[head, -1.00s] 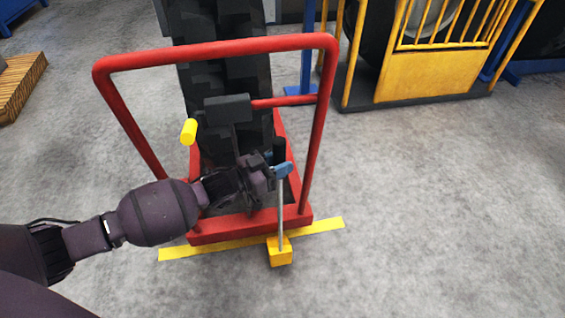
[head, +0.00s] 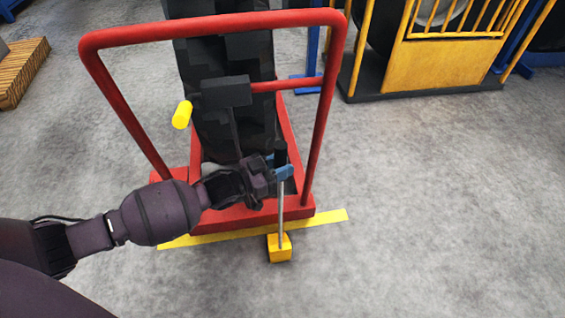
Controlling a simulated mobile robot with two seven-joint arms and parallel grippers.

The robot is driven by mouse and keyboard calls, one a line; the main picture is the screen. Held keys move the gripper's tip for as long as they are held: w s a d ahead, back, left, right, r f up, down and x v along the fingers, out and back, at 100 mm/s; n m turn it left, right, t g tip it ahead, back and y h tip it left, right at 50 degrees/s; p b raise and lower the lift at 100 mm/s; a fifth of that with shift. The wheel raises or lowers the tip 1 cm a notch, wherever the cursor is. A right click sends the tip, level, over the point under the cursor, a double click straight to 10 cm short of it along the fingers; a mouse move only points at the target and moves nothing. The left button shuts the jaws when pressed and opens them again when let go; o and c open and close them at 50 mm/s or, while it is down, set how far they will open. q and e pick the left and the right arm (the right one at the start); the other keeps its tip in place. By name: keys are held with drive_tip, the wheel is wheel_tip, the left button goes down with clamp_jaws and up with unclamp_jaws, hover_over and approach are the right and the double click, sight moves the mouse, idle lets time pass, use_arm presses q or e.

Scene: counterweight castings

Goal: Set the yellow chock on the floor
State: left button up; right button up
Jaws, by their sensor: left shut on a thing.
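The chock shows just in front of the yellow floor line (head: 325,220). I cannot tell whether its underside touches the floor (head: 400,230). My right gripper is not in view.
A red cart (head: 240,217) with a tall hoop handle carries a stack of dark castings (head: 228,100) right behind my left gripper. A yellow-barred rack (head: 430,68) stands at the back right. A wooden pallet (head: 22,75) lies far left. The floor at the right is clear.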

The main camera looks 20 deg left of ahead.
use_arm(q)
drive_tip(key=shift+w+r, duration=0.1)
drive_tip(key=shift+r, duration=0.05)
drive_tip(key=o, duration=1)
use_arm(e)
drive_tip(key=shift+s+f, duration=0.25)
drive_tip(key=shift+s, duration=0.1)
use_arm(q)
drive_tip(key=shift+s+a, duration=0.15)
drive_tip(key=shift+s, duration=0.1)
drive_tip(key=p+v, duration=0.2)
drive_tip(key=v, duration=0.9)
drive_tip(key=shift+s+a, duration=0.2)
drive_tip(key=shift+s, duration=0.05)
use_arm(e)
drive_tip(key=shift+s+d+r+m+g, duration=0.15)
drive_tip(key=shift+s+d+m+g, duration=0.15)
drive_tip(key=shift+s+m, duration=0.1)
